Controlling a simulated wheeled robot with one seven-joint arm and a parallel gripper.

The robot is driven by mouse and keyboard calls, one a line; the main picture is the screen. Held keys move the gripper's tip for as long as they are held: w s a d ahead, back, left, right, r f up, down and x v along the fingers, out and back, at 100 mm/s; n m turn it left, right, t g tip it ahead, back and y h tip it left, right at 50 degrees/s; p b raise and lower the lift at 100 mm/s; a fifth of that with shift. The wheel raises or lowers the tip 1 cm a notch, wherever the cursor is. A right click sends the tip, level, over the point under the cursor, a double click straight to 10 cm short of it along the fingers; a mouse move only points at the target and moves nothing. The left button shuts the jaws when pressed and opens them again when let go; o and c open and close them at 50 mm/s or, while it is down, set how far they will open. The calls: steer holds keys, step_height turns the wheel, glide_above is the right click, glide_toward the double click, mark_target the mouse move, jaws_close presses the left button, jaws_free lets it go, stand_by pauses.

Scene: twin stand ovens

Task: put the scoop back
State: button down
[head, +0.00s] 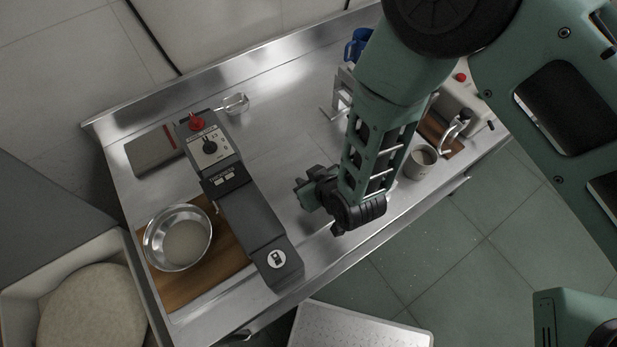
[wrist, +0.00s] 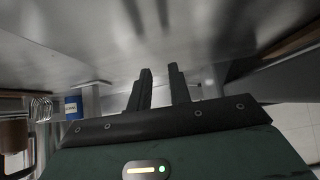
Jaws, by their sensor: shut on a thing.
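My gripper (head: 305,195) is over the steel counter (head: 290,130), right of the dark grey machine with the red knob. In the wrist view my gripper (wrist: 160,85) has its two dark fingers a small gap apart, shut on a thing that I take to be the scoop. The held thing is hidden or too dim to make out in both views. A small shiny metal or glass vessel (head: 236,103) lies behind the machine; I cannot tell what it is.
The long grey machine (head: 245,205) stands left of my gripper. A steel bowl (head: 178,238) sits on a wooden board (head: 190,288) farther left. A flat grey scale-like box (head: 153,152) lies behind. A cup (head: 420,161) and a blue mug (head: 357,44) are to the right.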

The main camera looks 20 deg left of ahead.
steer(key=shift+f+b, duration=0.35)
steer(key=shift+f, duration=0.1)
steer(key=c, duration=1.2)
jaws_free()
steer(key=p+v, duration=0.3)
steer(key=v, duration=1.4)
steer(key=shift+r+p, duration=0.25)
steer(key=shift+p, duration=0.15)
steer(key=shift+d, duration=0.15)
